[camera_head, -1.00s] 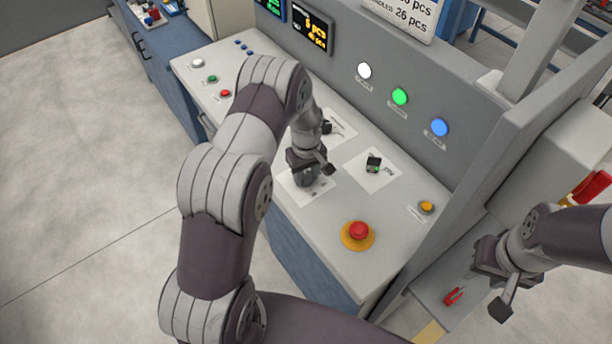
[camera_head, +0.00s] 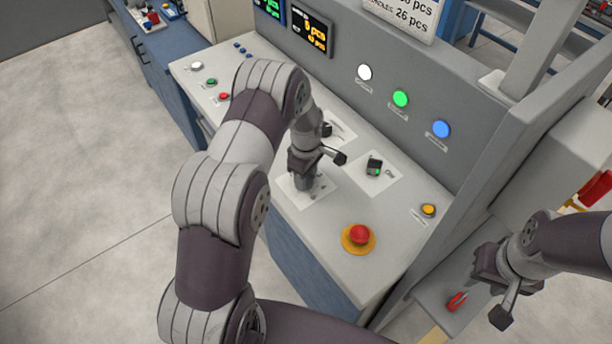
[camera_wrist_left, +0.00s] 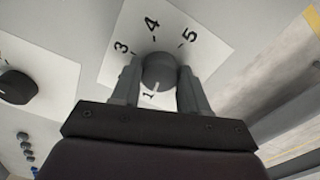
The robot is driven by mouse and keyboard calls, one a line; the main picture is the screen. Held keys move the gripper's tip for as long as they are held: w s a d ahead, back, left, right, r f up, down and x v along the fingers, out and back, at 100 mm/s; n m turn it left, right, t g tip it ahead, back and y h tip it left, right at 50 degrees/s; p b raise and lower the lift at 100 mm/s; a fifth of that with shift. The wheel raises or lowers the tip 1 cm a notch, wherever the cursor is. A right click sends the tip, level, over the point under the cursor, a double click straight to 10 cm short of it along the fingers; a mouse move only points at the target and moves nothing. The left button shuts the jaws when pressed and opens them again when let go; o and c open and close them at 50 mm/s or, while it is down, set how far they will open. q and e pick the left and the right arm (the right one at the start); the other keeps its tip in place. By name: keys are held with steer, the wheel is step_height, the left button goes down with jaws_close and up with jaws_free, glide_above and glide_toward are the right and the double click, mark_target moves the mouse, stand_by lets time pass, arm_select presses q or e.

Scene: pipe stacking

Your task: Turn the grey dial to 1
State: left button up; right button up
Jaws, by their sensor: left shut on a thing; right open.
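The grey dial (camera_wrist_left: 159,70) sits on a white card (camera_wrist_left: 205,62) on the panel. In the left wrist view the numbers 3, 4, 5 and 1 show around it. A pale mark on the dial's near side lies next to the 1, toward my gripper. My left gripper (camera_wrist_left: 160,76) is shut on the dial, one finger on each side. In the head view my left gripper (camera_head: 304,180) is low over the card and mostly hides the dial. My right gripper (camera_head: 480,302) is open, off the panel at the lower right.
A black dial (camera_wrist_left: 17,86) lies left in the wrist view. A black switch with a green light (camera_head: 374,166) and a red emergency button (camera_head: 359,235) are close by on the panel. A red handle (camera_head: 457,301) is near my right gripper. The upright panel carries lit buttons (camera_head: 400,99).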

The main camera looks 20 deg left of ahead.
arm_select(q)
steer(key=shift+w+r, duration=0.15)
steer(key=o, duration=0.9)
steer(key=shift+c, duration=0.2)
steer(key=shift+o, duration=1)
steer(key=shift+r, duration=0.4)
step_height(320, 180, up, 12)
steer(key=b, duration=0.2)
steer(key=shift+b, duration=0.4)
steer(key=shift+f, duration=0.1)
